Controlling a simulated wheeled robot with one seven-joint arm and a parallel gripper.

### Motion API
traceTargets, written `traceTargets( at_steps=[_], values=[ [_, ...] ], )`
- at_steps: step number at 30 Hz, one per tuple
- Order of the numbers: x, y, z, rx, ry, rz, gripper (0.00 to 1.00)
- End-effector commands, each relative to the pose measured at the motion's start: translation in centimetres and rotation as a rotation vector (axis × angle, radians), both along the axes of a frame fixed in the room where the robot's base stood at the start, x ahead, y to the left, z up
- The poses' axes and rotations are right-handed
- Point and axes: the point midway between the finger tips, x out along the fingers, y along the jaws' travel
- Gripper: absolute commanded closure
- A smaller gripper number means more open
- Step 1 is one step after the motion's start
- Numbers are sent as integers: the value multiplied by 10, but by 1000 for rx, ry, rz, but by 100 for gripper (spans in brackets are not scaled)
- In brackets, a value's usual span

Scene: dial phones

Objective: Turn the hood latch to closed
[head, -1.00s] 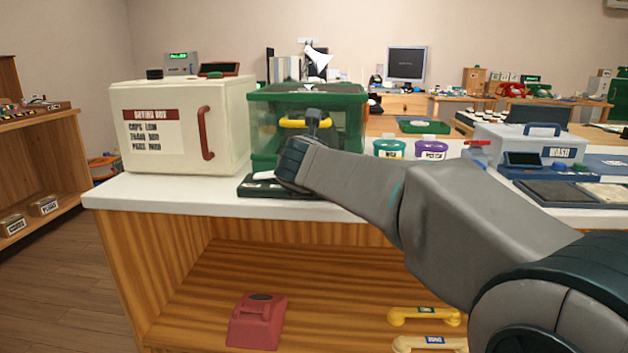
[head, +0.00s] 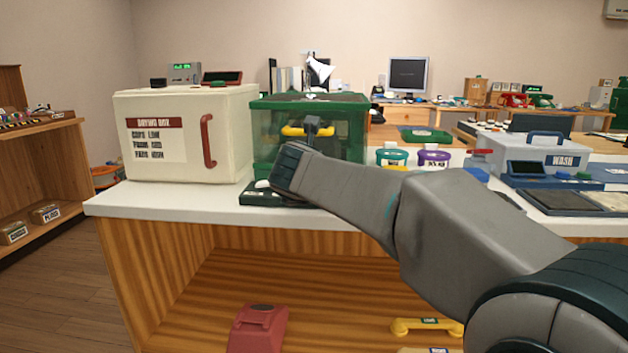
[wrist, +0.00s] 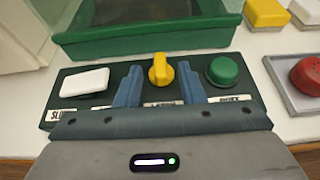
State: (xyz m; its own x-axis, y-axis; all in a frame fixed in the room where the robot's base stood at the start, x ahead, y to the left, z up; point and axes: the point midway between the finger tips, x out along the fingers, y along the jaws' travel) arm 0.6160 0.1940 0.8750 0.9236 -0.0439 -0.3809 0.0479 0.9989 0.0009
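The yellow latch knob (wrist: 160,70) sits in the middle of a dark control panel (wrist: 75,127), above a partly covered label. My gripper (wrist: 159,68) is open, with one blue finger on each side of the knob; a gap shows on both sides. A white switch (wrist: 84,83) is left of the knob and a green button (wrist: 222,70) is right of it. My wrist hides the knob and fingertips there.
A cream drying box (head: 230,140) stands left of the hood on the white counter (head: 150,200). Teal (head: 392,158) and purple (head: 434,158) round tubs and a wash box (head: 545,150) stand to the right. The hood's green base (wrist: 145,40) is close behind the panel.

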Motion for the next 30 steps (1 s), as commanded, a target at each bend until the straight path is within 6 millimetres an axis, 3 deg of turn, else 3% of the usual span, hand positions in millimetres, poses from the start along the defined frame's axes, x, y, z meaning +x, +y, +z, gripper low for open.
traceTargets(
  at_steps=[8,21,30],
  values=[
    [-15,1,8,-1,0,0,65],
    [-98,5,44,-1,-1,1,65],
    [-126,6,53,0,-1,0,65]
  ],
)
